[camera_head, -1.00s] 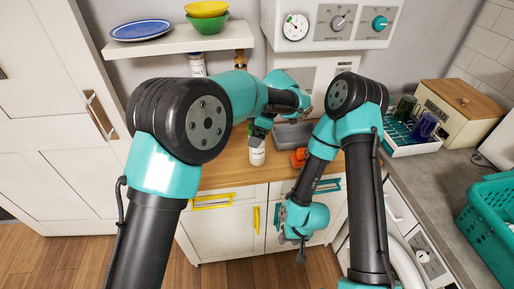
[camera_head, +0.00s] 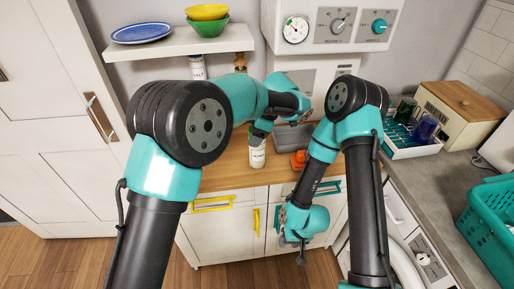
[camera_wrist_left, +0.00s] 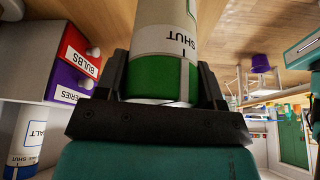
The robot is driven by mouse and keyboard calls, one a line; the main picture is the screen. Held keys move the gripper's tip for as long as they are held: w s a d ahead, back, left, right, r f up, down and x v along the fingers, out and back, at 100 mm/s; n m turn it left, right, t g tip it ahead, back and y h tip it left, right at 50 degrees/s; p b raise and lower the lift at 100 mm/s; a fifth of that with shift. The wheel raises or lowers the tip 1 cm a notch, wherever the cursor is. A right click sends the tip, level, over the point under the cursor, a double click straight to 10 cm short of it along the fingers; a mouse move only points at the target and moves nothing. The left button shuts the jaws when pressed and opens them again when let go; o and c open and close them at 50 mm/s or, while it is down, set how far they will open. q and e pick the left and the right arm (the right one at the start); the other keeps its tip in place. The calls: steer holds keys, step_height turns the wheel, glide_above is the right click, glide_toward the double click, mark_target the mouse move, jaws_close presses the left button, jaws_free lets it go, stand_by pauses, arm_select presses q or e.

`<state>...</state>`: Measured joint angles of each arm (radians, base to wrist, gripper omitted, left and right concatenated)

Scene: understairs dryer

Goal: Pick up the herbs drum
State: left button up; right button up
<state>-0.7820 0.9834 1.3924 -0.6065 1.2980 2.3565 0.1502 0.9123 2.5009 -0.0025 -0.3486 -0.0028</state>
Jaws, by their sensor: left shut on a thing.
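The drum (camera_head: 257,157) is a pale cylinder standing upright over the wooden counter, near its front edge. My left gripper (camera_head: 259,137) is at its upper end. The left wrist view shows the drum (camera_wrist_left: 165,45) between both fingers of the left gripper (camera_wrist_left: 162,85), which is shut on its green band. The word SHUT shows on its pale label; no herbs name is readable. I cannot tell whether its base touches the counter. My right gripper (camera_head: 300,256) hangs low in front of the drawers, its fingers too small to read.
A grey tray (camera_head: 292,138) and an orange object (camera_head: 298,160) lie right of the drum. A salt drum (camera_head: 197,68) stands under the shelf (camera_head: 165,44). The counter left of the drum is clear.

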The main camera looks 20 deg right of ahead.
arm_select(q)
steer(key=shift+r, duration=0.1)
steer(key=shift+r, duration=1.65)
steer(key=shift+s+r, duration=0.1)
steer(key=shift+s, duration=0.1)
steer(key=s+a, duration=0.1)
steer(key=s, duration=0.4)
steer(key=s+a+r, duration=0.1)
steer(key=s+a, duration=0.1)
steer(key=s, duration=0.3)
steer(key=s+a, duration=0.1)
steer(key=s, duration=0.4)
steer(key=shift+a+r, duration=0.15)
steer(key=shift+r, duration=0.05)
